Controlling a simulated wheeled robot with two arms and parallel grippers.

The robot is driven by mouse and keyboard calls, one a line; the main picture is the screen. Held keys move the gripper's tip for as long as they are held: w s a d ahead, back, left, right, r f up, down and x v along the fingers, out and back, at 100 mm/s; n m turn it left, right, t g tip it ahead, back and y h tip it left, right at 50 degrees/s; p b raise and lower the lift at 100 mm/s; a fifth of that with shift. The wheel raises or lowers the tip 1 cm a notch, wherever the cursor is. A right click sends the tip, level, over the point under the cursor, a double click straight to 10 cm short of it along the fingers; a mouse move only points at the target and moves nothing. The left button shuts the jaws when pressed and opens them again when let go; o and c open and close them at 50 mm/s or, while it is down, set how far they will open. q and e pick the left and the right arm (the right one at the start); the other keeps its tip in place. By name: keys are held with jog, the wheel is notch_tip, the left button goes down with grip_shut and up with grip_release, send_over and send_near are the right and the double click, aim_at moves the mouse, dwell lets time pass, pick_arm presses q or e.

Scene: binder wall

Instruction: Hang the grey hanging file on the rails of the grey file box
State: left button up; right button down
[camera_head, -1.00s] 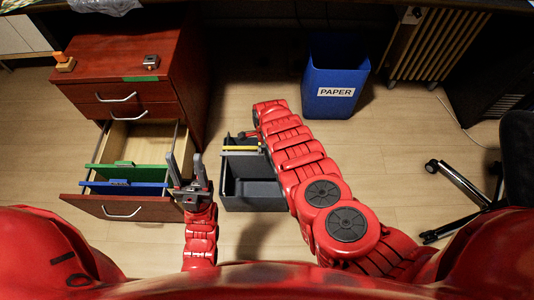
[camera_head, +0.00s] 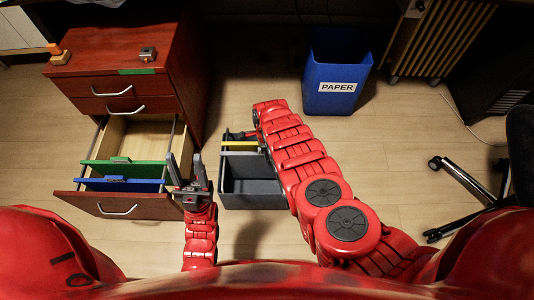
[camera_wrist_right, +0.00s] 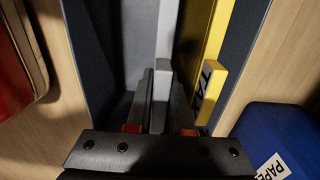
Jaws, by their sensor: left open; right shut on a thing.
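The dark grey file box (camera_head: 256,193) stands on the floor in the middle of the head view. A yellow file (camera_head: 238,143) lies across its far part; in the right wrist view the yellow file (camera_wrist_right: 210,35) has a lettered tab. The light grey hanging file (camera_wrist_right: 140,45) is beside it, inside the box walls, and shows as a thin strip in the head view (camera_head: 238,153). My right gripper (camera_wrist_right: 160,95) is shut on the grey file; I cannot tell whether its hooks touch the rails. My left gripper (camera_head: 188,170) is open and empty, left of the box.
A red-brown cabinet (camera_head: 185,75) stands left with an open drawer (camera_head: 120,207) holding green (camera_head: 125,173) and blue (camera_head: 120,186) files. A blue paper bin (camera_head: 338,75) stands behind right of the box. A chair base (camera_head: 465,185) is far right.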

jog(key=shift+f, duration=0.1)
jog(key=shift+f+b, duration=0.35)
jog(key=shift+b, duration=0.05)
jog(key=c, duration=0.7)
grip_release()
notch_tip(320, 180, up, 18)
jog(key=p, duration=0.7)
jog(key=shift+f+p, duration=0.2)
jog(key=shift+p, duration=0.2)
